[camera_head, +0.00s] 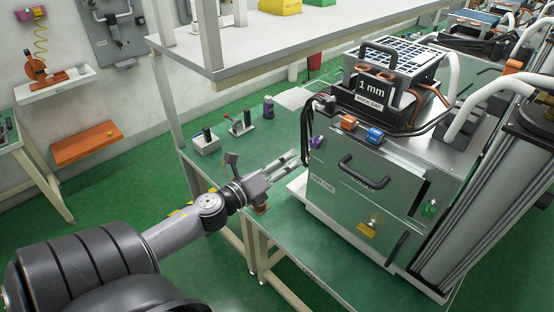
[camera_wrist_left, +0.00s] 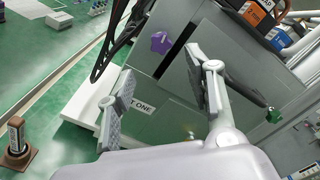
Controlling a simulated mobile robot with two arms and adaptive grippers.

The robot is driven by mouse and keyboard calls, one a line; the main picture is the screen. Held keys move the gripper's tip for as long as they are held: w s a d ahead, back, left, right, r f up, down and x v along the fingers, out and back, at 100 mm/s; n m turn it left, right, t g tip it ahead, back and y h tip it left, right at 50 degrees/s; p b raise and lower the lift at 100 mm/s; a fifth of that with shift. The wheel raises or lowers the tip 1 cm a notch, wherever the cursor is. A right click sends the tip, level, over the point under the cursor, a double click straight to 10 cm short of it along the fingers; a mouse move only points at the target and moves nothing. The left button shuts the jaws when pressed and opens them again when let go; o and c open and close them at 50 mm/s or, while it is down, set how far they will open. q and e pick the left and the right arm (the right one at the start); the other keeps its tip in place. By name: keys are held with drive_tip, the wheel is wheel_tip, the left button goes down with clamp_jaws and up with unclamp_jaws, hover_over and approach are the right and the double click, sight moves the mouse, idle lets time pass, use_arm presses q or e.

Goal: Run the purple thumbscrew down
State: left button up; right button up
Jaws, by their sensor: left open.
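The purple thumbscrew (camera_head: 317,142) sits at the upper left edge of the grey metal cabinet. In the left wrist view it shows as a star-shaped purple knob (camera_wrist_left: 160,43), beyond the fingers and a little above the middle of their gap. My left gripper (camera_head: 295,159) is open and empty, just left of the cabinet and a little below the thumbscrew. Its two fingers (camera_wrist_left: 163,88) stand wide apart in the left wrist view, with nothing between them. The thumbscrew's shaft is hidden. My right gripper is not in view.
The cabinet (camera_head: 345,195) has a black front handle (camera_head: 362,178) and bears orange (camera_head: 348,122) and blue (camera_head: 375,136) parts. Black cables (camera_head: 306,130) hang close to the thumbscrew. A shelf (camera_head: 300,45) spans above.

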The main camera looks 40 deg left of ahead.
use_arm(q)
drive_tip(key=shift+s+a, duration=0.1)
drive_tip(key=shift+s, duration=1.1)
drive_tip(key=s+a+f+n+g+y+b, duration=0.1)
drive_tip(key=s+f+n+g, duration=0.3)
drive_tip(key=f, duration=0.9)
drive_tip(key=s+a+f+n+g+y+b, duration=0.15)
drive_tip(key=f+n, duration=0.35)
drive_tip(key=f, duration=0.7)
drive_tip(key=s+a+f+n+g+y+b, duration=0.15)
drive_tip(key=s+f+n, duration=0.3)
drive_tip(key=f, duration=0.85)
drive_tip(key=s+d+f+n+g+h+b, duration=0.1)
drive_tip(key=s+d+f+n+g, duration=0.25)
drive_tip(key=s+f, duration=0.45)
drive_tip(key=s+d+f+n+g, duration=0.2)
drive_tip(key=s+d+f+n, duration=0.3)
drive_tip(key=f, duration=0.6)
drive_tip(key=s+d+f+n+g, duration=0.1)
drive_tip(key=s+d+f, duration=0.1)
drive_tip(key=s, duration=0.3)
drive_tip(key=s+d+f+n+g+h+b, duration=0.1)
drive_tip(key=s+d+f+g, duration=0.1)
drive_tip(key=s+d, duration=0.3)
drive_tip(key=s+d+f+n+g, duration=0.1)
drive_tip(key=s+d+f, duration=0.2)
drive_tip(key=s, duration=0.3)
drive_tip(key=shift+s+d+f+h+b, duration=0.25)
drive_tip(key=shift+s+f+h+b, duration=0.15)
drive_tip(key=shift+f, duration=0.2)
